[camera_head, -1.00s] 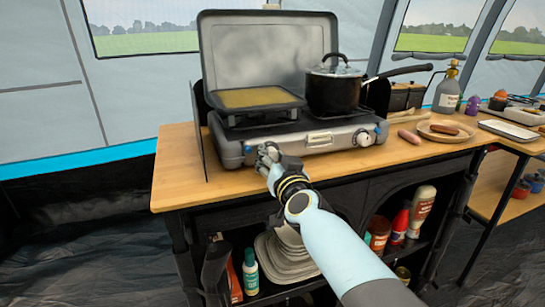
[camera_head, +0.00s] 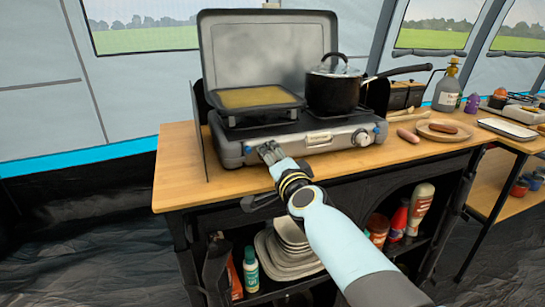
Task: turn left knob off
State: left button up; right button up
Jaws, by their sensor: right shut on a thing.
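The camping stove (camera_head: 232,148) stands on the wooden table with its lid up. The left knob is hidden behind my right gripper (camera_head: 267,151) at the left part of the stove's front panel. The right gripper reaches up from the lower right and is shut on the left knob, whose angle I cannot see. The right knob (camera_head: 362,138) is in plain view on the right of the panel. My left gripper is not in view.
A square pan (camera_head: 253,98) with yellow food is on the left burner and a lidded black pot (camera_head: 333,92) on the right. A plate with sausage (camera_head: 444,129) and a loose sausage (camera_head: 408,135) lie right of the stove. The table's front edge (camera_head: 200,194) runs below my gripper.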

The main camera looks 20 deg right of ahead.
jog(key=m, duration=0.6)
jog(key=shift+m+y, duration=0.3)
dwell(0.4)
jog(key=o, duration=0.9)
jog(key=shift+c, duration=0.2)
